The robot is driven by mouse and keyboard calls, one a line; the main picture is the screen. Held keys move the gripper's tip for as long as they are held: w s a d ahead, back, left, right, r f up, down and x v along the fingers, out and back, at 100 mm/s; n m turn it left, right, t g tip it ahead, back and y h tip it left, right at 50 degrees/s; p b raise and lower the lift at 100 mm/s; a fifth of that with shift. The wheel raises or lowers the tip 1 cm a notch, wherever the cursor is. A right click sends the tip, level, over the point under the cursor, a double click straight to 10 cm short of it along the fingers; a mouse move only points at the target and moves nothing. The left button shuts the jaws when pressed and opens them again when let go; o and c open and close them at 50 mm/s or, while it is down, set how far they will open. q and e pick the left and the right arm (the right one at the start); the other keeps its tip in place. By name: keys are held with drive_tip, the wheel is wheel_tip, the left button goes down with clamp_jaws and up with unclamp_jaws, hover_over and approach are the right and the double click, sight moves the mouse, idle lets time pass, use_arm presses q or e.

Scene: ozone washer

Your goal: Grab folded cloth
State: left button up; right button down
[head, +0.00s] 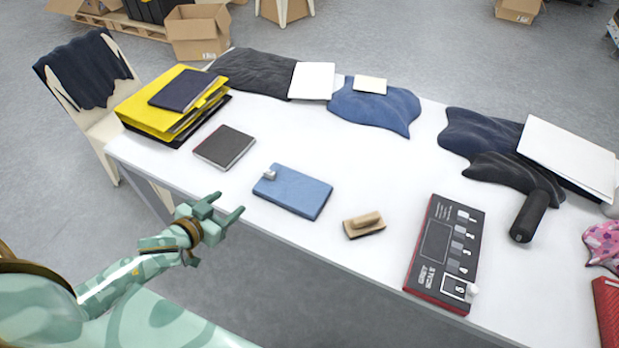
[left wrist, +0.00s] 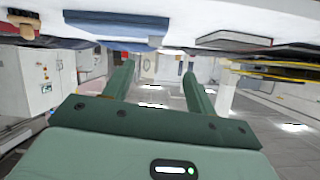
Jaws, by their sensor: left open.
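A flat blue rectangular piece that looks like the folded cloth (head: 296,193) lies near the front edge of the white table (head: 345,150), with a small pale block (head: 270,173) at its left corner. A blue piece, apparently the same cloth, shows at the top of the left wrist view (left wrist: 115,22). My left gripper (head: 228,203) is open and empty at the table's front edge, left of the cloth and apart from it. Its two spread fingers also show in the left wrist view (left wrist: 158,68). My right gripper is not in view.
A dark notebook (head: 225,147) and yellow folders (head: 150,112) lie left of the cloth. A wooden-backed brush (head: 364,225) and a black-and-red panel (head: 437,255) lie to the right. Loose dark cloths (head: 385,110) lie along the back. The table's middle is clear.

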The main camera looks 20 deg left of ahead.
use_arm(q)
drive_tip(key=d, duration=0.1)
drive_tip(key=n+b, duration=0.1)
drive_tip(key=b, duration=0.2)
approach(268, 174)
drive_tip(key=w+f, duration=0.2)
drive_tip(key=shift+w+a, duration=0.1)
drive_tip(key=shift+w, duration=0.2)
drive_tip(key=b+x, duration=0.1)
drive_tip(key=x, duration=0.3)
drive_tip(key=b+x, duration=0.1)
drive_tip(key=x, duration=0.1)
drive_tip(key=shift+w+r+b, duration=0.2)
drive_tip(key=shift+r+b, duration=0.05)
drive_tip(key=shift+b, duration=0.05)
drive_tip(key=shift+s+r, duration=0.1)
drive_tip(key=shift+r, duration=0.05)
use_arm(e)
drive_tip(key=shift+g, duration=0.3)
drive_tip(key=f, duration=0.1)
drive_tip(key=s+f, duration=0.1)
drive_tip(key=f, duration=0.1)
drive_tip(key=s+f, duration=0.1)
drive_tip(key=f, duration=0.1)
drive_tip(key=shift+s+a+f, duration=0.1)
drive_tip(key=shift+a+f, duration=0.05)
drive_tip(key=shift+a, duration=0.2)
use_arm(q)
drive_tip(key=c, duration=1.2)
